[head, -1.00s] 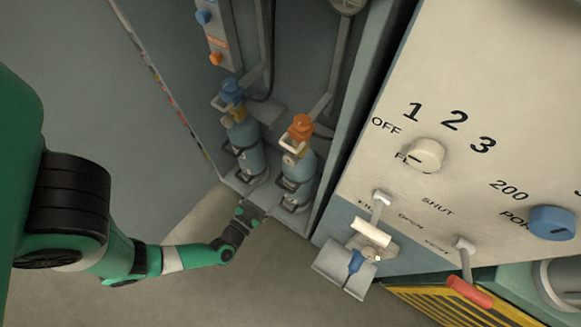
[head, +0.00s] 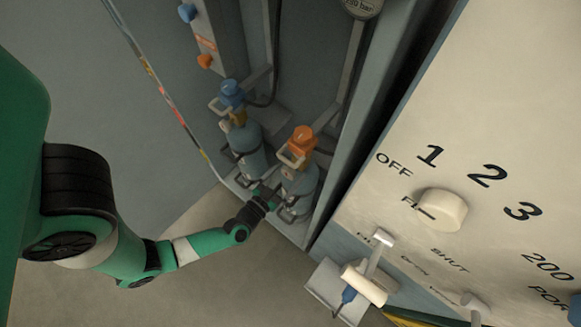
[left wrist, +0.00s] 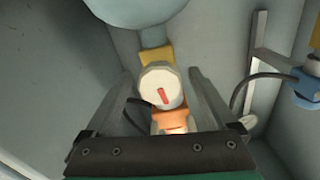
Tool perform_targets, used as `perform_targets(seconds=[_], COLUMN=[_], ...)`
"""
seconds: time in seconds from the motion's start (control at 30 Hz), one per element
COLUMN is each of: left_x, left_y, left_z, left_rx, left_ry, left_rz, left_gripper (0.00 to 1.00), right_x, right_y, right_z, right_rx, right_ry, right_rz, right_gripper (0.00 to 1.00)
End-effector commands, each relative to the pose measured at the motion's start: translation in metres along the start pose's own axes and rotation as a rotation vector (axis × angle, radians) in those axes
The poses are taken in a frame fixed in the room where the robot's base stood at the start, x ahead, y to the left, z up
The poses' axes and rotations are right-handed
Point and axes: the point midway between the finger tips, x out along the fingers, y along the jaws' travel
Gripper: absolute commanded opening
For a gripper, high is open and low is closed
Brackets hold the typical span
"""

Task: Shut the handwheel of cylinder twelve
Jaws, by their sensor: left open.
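Two blue-grey cylinders stand side by side in a recess in the head view. The left cylinder (head: 249,150) has a blue fitting (head: 231,95) on top; the right cylinder (head: 299,185) has an orange fitting (head: 302,142). No number is readable on either. My left gripper (head: 269,193) is beside the right cylinder, partly overlapping its lower part. In the left wrist view my left gripper (left wrist: 160,76) is open. My right gripper is out of view.
A cream panel (head: 500,90) with a knob (head: 441,209) and levers stands close on the right. A dark hose (left wrist: 262,77) and blue fitting (left wrist: 308,88) lie right of the handwheel. The recess's side wall (head: 372,120) is near the right cylinder. Floor in front is clear.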

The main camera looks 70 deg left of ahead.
Motion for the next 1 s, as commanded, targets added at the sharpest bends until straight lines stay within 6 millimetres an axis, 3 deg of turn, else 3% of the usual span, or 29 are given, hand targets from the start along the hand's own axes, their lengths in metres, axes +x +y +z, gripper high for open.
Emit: perform_targets(seconds=[0.2,0.67,1.0], left_x=[0.000,0.000,0.000], left_y=[0.000,0.000,-0.001], left_z=[0.000,0.000,-0.004], left_rx=[0.000,0.000,0.132], left_ry=[0.000,0.000,-0.002], left_rz=[0.000,0.000,0.000], left_gripper=[0.90,0.07,0.05], right_x=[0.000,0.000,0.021], right_y=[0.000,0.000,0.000], right_z=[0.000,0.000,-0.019], right_rx=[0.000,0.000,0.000], right_ry=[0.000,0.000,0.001], right_rz=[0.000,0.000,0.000], right_gripper=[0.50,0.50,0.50])
